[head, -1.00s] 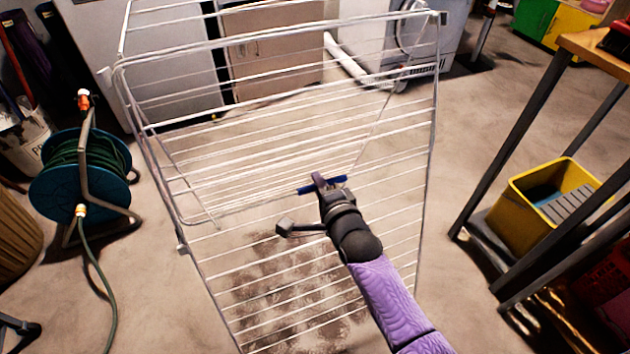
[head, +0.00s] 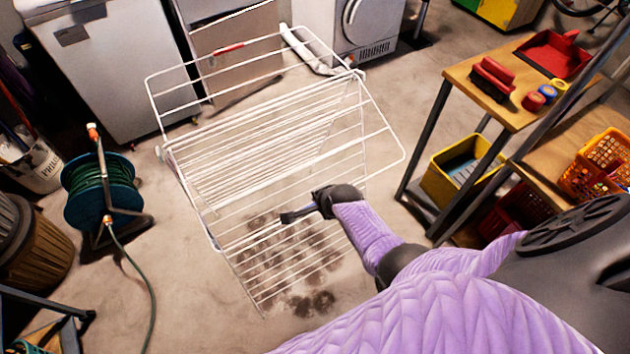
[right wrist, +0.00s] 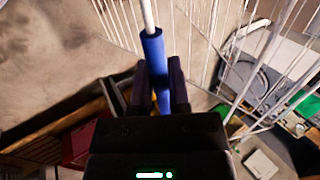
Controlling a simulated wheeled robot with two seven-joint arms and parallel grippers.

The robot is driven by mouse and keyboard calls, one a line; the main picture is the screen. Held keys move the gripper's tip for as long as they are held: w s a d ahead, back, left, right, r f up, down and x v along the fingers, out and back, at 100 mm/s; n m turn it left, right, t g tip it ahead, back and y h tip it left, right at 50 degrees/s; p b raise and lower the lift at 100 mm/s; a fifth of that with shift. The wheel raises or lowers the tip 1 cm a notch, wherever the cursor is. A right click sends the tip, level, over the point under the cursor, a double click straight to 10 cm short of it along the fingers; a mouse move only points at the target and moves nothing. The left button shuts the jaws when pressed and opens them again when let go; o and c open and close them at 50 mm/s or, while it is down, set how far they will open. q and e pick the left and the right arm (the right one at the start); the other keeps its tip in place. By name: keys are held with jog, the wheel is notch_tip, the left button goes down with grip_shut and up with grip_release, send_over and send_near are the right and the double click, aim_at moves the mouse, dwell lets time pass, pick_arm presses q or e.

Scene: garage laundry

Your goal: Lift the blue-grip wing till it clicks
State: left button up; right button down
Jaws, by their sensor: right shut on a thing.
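A white wire drying rack (head: 262,152) stands on the floor in the middle of the head view. Its far wing has a red grip (head: 228,48). Its near wing (head: 385,168) reaches out towards me. My right gripper (head: 287,216) is at the near wing's outer bar. In the right wrist view, the blue grip (right wrist: 153,50), a sleeve on a white rod, runs between the two dark fingers of the right gripper (right wrist: 161,82), shut on it. I cannot tell whether the wing's hinge has locked. My left gripper is out of view.
A green hose reel (head: 100,190) stands on the left. A workbench (head: 470,75) with brushes and a dustpan, and a yellow bucket (head: 440,185) under it, stand on the right. A white appliance (head: 120,70) and a washer (head: 350,30) are behind the rack.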

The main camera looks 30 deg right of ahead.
notch_tip(320, 180, up, 10)
jog(key=s+g+p, duration=0.1)
jog(key=g+p, duration=0.1)
jog(key=p, duration=0.6)
jog(key=shift+f+g+p, duration=0.2)
jog(key=shift+g+p, duration=0.1)
jog(key=shift+p, duration=0.05)
jog(key=c, duration=0.6)
grip_release()
jog(key=p+v, duration=0.8)
jog(key=v, duration=0.2)
jog(key=shift+p, duration=0.4)
